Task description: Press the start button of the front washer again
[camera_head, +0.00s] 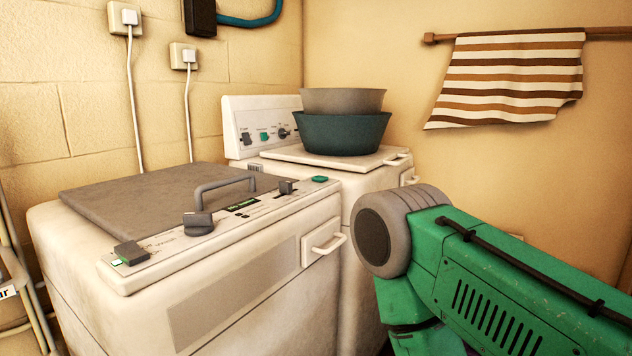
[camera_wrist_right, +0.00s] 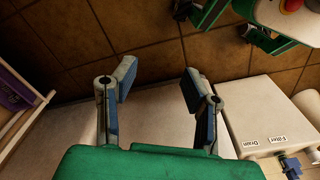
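The front washer (camera_head: 240,285) is a worn white top-loader at the left of the head view, with a grey lid (camera_head: 150,195) that is shut. Its sloped panel carries a grey switch block with a small green part (camera_head: 131,253), a dark knob (camera_head: 198,223), a small dark display (camera_head: 243,204), a smaller knob (camera_head: 286,187) and a green button (camera_head: 320,179) at the far right end. I cannot read which control is marked start. My right gripper (camera_wrist_right: 160,80) is open and empty over the tiled floor in the wrist view. My left gripper is out of view.
A second white washer (camera_head: 375,190) stands behind, bearing a teal basin (camera_head: 341,134) with a grey one stacked inside. A striped towel (camera_head: 510,75) hangs on the wall. A white casing labelled Drain and Filter (camera_wrist_right: 262,118) is right of my right gripper.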

